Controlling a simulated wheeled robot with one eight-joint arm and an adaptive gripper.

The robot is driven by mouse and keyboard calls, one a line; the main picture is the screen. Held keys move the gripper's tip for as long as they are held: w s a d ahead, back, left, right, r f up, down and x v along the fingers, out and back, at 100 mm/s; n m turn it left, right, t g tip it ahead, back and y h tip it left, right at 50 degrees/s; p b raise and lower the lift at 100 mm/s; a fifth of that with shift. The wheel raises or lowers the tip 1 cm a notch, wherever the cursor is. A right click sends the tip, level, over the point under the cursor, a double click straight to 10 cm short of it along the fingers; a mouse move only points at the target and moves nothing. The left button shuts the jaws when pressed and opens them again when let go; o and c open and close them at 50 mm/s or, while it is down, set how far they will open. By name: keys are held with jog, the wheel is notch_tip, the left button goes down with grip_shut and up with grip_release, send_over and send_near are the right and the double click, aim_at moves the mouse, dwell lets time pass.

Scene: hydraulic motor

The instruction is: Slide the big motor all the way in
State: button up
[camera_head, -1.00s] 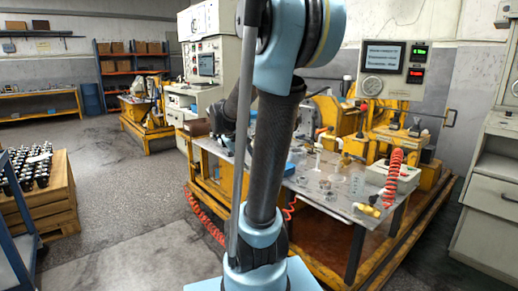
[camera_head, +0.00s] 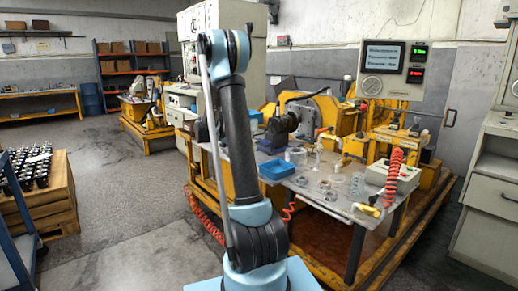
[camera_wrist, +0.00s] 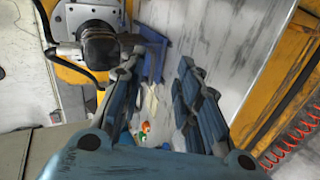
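The big motor (camera_head: 277,130) is a dark, rounded body at the face of the yellow machine (camera_head: 318,112) behind the table. In the wrist view the motor (camera_wrist: 101,44) is at the upper left, beside a metal plate on the yellow machine. I cannot tell how deep it sits. My gripper (camera_wrist: 163,72) has its two blue fingers apart, with nothing seen between them but the background. Its left finger overlaps the motor's edge in that view; I cannot tell whether they touch. In the head view my arm hides the gripper.
A blue tray (camera_head: 277,169) lies on the grey metal table (camera_head: 325,200), with several small fittings and clear cups to its right. A control box (camera_head: 391,178) with a red coiled hose stands at the table's right. A display panel (camera_head: 390,70) stands behind.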

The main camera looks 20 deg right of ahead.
jog(key=w+f+h, duration=0.1)
jog(key=w+f, duration=0.1)
jog(key=w, duration=0.1)
jog(key=w+f, duration=0.2)
jog(key=w, duration=0.1)
jog(key=w+f+t+h, duration=0.1)
jog(key=w+f, duration=0.1)
jog(key=w, duration=0.2)
jog(key=shift+w+d+n+h, duration=0.1)
jog(key=shift+d+n+h, duration=0.1)
jog(key=shift+n+h, duration=0.15)
jog(key=x, duration=1.7)
jog(key=shift+f, duration=0.15)
grip_shut()
